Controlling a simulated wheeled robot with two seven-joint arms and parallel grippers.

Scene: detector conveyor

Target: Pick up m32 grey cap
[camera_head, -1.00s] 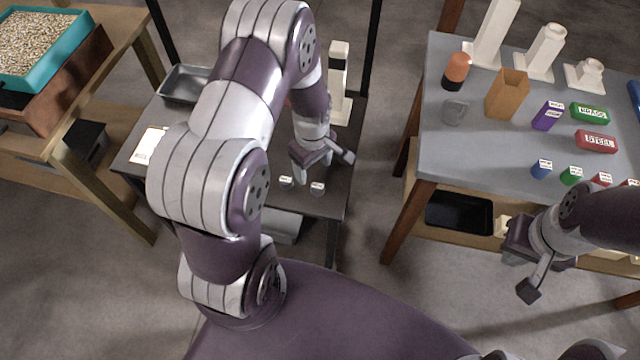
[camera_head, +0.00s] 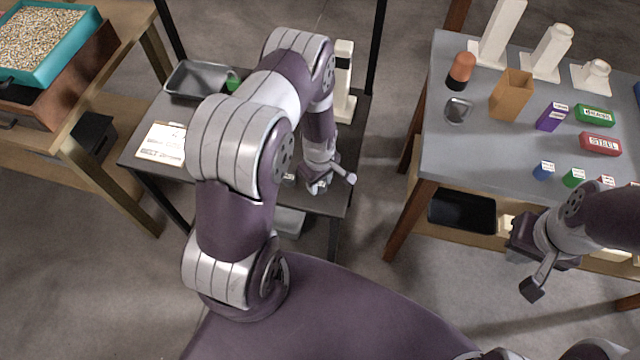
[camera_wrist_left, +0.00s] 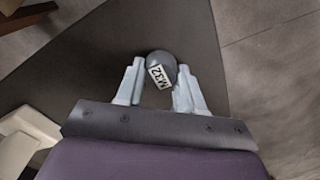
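The m32 grey cap (camera_wrist_left: 160,66) is round, with a white label reading M32. It rests on the dark table in the left wrist view, at the tips of my left gripper (camera_wrist_left: 160,90). The two fingers are apart, one on each side of it. It looks very close to the right-hand finger; I cannot tell if they touch. In the head view my left gripper (camera_head: 322,182) is low over the dark table's front right part and hides this cap. Another small labelled piece (camera_head: 289,177) shows just left of it. My right gripper (camera_head: 528,262) is open and empty.
On the dark table (camera_head: 125,152) are a metal tray (camera_head: 187,80), a labelled board (camera_head: 162,143) and a white stand (camera_head: 343,95). Black posts (camera_head: 376,45) rise at its back. The grey table (camera_head: 470,165) at right holds several boxes and white holders.

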